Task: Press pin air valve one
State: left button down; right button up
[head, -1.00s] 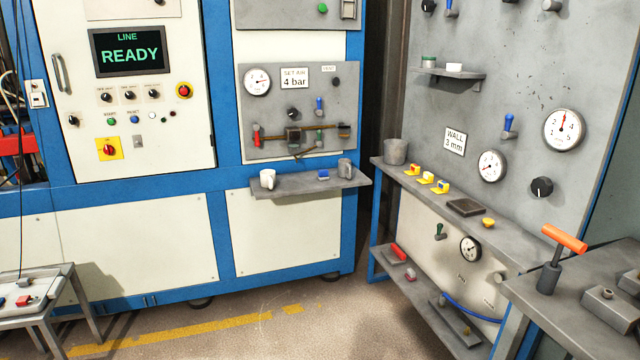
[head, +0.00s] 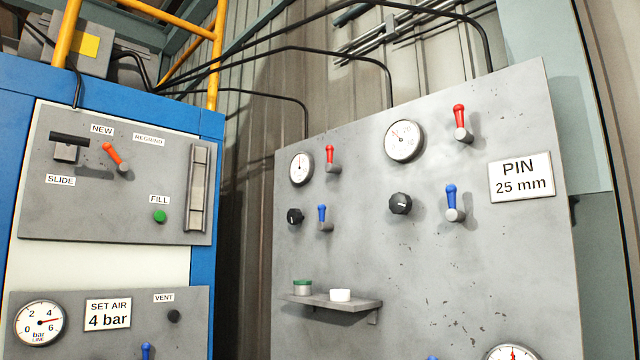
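The grey panel on the right (head: 420,250) carries a sign reading PIN 25 mm (head: 520,177). Several toggle levers stick out of it. A red lever (head: 330,156) is beside the left gauge (head: 301,168), with a blue lever (head: 323,214) and black knob (head: 294,216) below. Another red lever (head: 460,120) is beside the larger gauge (head: 404,140), with a blue lever (head: 452,198) and black knob (head: 400,203) below. The levers point upward. No label shows which is pin air valve one. Neither gripper is in view.
Left is a blue machine with a SLIDE, NEW and FILL panel (head: 90,215) and a SET AIR 4 bar sign (head: 108,314). Black hoses run above.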

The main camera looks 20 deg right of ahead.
aim_at(330, 167)
jog(key=i+z, duration=0.15)
jog(key=i, duration=0.75)
jog(key=z, duration=0.3)
